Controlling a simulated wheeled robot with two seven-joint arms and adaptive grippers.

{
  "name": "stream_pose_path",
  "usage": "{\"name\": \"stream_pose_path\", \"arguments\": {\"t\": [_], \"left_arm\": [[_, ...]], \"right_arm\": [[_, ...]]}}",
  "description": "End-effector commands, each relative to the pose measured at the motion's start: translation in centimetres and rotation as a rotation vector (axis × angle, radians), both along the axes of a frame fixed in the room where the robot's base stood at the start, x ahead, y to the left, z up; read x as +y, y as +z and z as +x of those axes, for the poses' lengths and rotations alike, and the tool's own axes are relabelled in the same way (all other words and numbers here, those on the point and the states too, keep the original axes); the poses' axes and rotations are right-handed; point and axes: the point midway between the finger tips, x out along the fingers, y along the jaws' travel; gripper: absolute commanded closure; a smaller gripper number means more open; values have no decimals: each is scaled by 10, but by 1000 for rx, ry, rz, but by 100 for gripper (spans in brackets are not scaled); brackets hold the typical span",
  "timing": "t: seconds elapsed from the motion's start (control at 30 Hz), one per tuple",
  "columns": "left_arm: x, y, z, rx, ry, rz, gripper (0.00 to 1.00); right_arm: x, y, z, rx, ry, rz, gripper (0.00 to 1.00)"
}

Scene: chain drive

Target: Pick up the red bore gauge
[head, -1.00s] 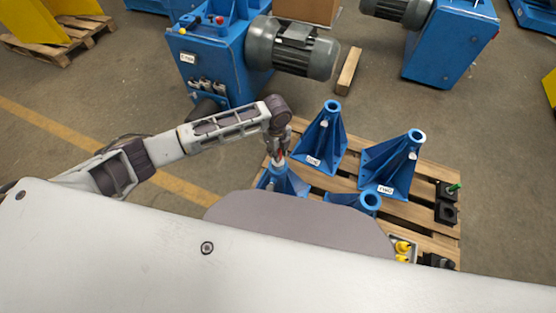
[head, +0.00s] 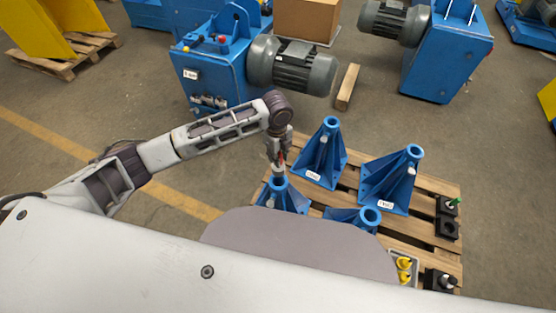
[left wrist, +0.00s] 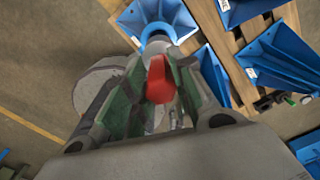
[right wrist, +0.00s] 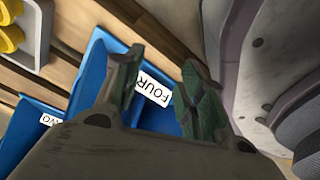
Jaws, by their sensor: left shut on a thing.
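The red bore gauge (head: 281,157) is between the fingers of my left gripper (head: 279,160). In the left wrist view its red handle (left wrist: 160,80) sits between the two green-padded fingers. Its pale grey lower end (head: 278,173) points down at the top of the nearest left blue stand (head: 284,197). I cannot tell whether its tip is fully clear of the bore. My right gripper (right wrist: 160,75) is open and empty, above a blue stand labelled FOUR (right wrist: 92,70); the head view does not show it.
More blue stands (head: 322,160) (head: 392,182) share the wooden pallet (head: 415,228). Black blocks (head: 446,228), one with a green-topped piece, and a tray of yellow parts (head: 403,266) are at its right. Blue machines with grey motors (head: 292,66) stand behind. Floor to the left is open.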

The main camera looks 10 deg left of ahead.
Motion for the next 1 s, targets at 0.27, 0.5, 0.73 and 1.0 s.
{"name": "stream_pose_path", "arguments": {"t": [0.27,0.5,0.73,1.0], "left_arm": [[0,20,1,-2,-1,-2,100],[0,21,1,-2,-1,-1,100],[0,21,1,-2,-1,-1,100],[-1,21,1,-2,-4,-1,100]], "right_arm": [[2,-2,-7,4,-1,4,60],[3,-3,-11,9,-1,5,60],[3,-3,-12,12,0,5,60],[4,-3,-10,10,0,5,60]]}}
